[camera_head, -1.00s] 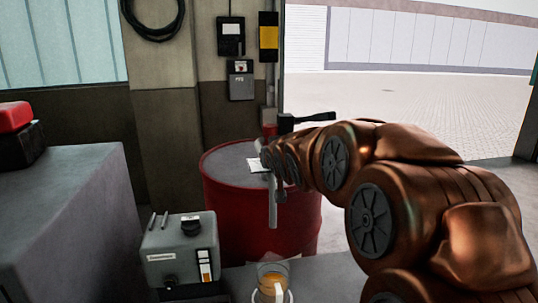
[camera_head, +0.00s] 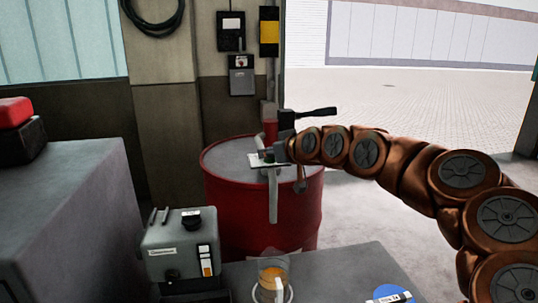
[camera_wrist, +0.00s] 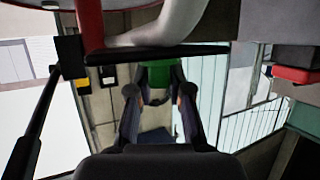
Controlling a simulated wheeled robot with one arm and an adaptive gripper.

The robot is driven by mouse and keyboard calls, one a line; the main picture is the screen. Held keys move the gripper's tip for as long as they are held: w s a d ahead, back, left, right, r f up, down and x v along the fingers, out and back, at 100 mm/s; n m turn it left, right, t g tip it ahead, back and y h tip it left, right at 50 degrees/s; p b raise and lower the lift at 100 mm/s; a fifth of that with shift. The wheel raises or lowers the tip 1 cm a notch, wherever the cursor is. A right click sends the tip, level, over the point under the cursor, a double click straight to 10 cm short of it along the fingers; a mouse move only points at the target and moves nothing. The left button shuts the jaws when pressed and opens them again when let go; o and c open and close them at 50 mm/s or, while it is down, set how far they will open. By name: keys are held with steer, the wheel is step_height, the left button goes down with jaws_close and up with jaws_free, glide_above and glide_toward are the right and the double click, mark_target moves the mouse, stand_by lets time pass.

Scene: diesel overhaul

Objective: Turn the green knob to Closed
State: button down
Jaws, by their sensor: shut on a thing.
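The green knob (camera_head: 268,156) shows small at the pump on the drum top, with a pale plate around it in the head view. In the wrist view the green knob (camera_wrist: 160,73) sits between the ends of my two fingers. My gripper (camera_head: 275,154) comes in from the right and is shut on the knob; its fingers (camera_wrist: 159,92) show on either side of it in the wrist view. Any marking for Closed is too small to read, and the gripper partly covers the knob.
The red drum (camera_head: 262,215) carries a pump with a black lever (camera_head: 317,112) and a grey downward spout (camera_head: 273,197). A grey box (camera_head: 180,248) and a jug of amber liquid (camera_head: 273,272) stand in front. A grey cabinet (camera_head: 70,210) is at left.

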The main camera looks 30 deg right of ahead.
steer(key=shift+a+n+y+b, duration=0.1)
steer(key=shift+n+y+b, duration=1.15)
steer(key=shift+y, duration=0.25)
steer(key=shift+n+g+y+b, duration=0.3)
steer(key=shift+n+y+b, duration=0.05)
steer(key=shift+y+b, duration=0.1)
steer(key=c, duration=1.1)
jaws_free()
steer(key=v, duration=1.2)
steer(key=shift+r, duration=0.1)
